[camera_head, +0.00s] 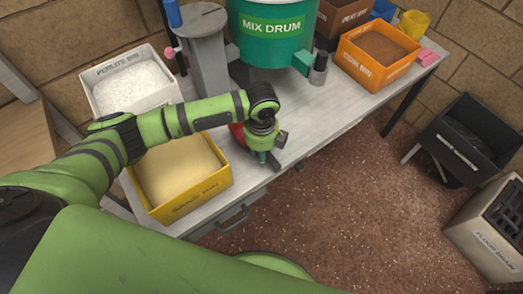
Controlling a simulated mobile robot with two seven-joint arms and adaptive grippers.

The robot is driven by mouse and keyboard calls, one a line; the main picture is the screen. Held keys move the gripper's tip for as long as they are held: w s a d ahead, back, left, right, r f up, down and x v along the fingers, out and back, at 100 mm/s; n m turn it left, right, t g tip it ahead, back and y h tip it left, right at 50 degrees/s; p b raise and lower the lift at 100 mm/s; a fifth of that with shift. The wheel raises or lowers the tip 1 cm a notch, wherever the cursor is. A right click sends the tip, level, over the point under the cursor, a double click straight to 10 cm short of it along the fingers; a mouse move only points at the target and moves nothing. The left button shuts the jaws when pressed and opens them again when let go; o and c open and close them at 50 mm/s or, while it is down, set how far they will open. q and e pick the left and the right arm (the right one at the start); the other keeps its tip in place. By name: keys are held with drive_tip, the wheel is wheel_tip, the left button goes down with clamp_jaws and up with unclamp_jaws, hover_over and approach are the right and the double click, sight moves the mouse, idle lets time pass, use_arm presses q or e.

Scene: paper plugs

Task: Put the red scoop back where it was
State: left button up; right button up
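A red thing (237,132), likely the red scoop, shows only in part at the right rim of the yellow sand bin (196,198). My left arm and gripper hide the rest of it. My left gripper (268,159) points down over the front edge of the table, right beside the red thing. I cannot tell whether its fingers are closed on the scoop. My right gripper is not in view.
The white perlite bin (90,100) stands behind my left arm. The green mix drum (272,49) stands at the back, with a grey column (206,50) to its left. The orange coir bin (347,57), a yellow cup (413,24) and a pink block (427,57) are right. The table's middle right (335,105) is clear.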

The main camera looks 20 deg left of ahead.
use_arm(q)
drive_tip(key=o, duration=1.2)
drive_tip(key=shift+f, duration=0.1)
drive_tip(key=shift+c, duration=0.2)
wheel_tip(320, 180, up, 12)
drive_tip(key=p, duration=0.1)
drive_tip(key=shift+s, duration=0.15)
